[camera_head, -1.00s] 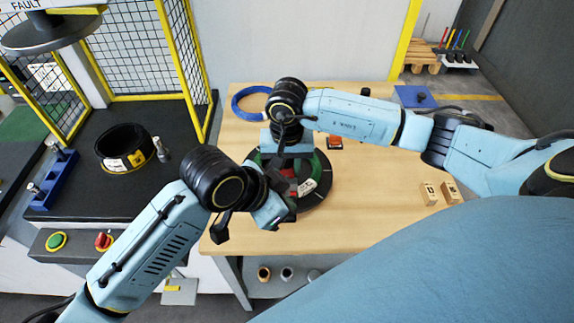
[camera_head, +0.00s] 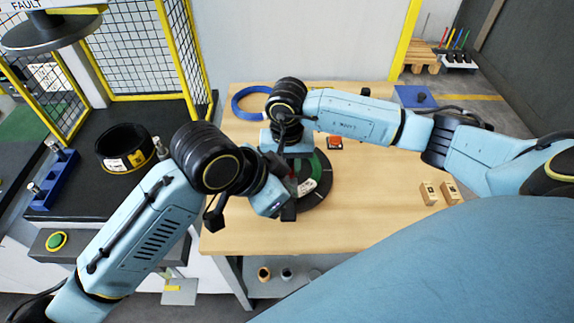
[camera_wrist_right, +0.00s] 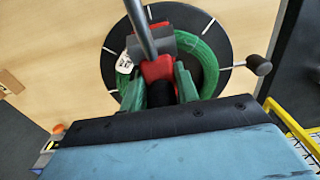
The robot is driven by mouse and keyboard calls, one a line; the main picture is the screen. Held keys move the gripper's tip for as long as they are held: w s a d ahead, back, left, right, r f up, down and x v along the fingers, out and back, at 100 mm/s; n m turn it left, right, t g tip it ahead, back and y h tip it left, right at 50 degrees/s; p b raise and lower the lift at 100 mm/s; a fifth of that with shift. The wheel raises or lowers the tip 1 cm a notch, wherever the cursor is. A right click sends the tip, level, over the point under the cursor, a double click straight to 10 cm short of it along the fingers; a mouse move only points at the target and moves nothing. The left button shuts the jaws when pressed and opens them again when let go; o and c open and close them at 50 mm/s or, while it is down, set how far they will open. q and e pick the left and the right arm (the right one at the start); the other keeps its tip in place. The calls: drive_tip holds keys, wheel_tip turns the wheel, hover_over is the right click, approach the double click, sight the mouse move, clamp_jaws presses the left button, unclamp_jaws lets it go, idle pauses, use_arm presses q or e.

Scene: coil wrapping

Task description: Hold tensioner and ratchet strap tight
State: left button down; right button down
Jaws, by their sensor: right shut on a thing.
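A green coil (camera_head: 318,168) lies on a round black plate (camera_head: 325,190) on the wooden table; both also show in the right wrist view (camera_wrist_right: 208,62). A red and grey tool, seemingly the tensioner (camera_wrist_right: 158,68), stands over the coil with a grey bar rising from it. My right gripper (camera_wrist_right: 160,88) is shut on its dark lower part. In the head view my right arm comes down over the coil's far side and hides most of the tool. My left gripper (camera_head: 288,208) is at the plate's near left edge; its jaws are too small to read. I cannot make out the strap.
A blue ring (camera_head: 236,101) lies at the table's back left. A black coil (camera_head: 126,147) sits on the left station.

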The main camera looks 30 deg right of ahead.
use_arm(q)
drive_tip(key=shift+r, duration=0.4)
use_arm(e)
drive_tip(key=shift+s+f, duration=0.25)
drive_tip(key=shift+f, duration=0.1)
drive_tip(key=c, duration=1)
unclamp_jaws()
drive_tip(key=shift+w+r, duration=0.1)
drive_tip(key=shift+o, duration=0.2)
drive_tip(key=shift+w, duration=0.1)
use_arm(q)
drive_tip(key=shift+w, duration=0.1)
use_arm(e)
drive_tip(key=shift+r, duration=0.1)
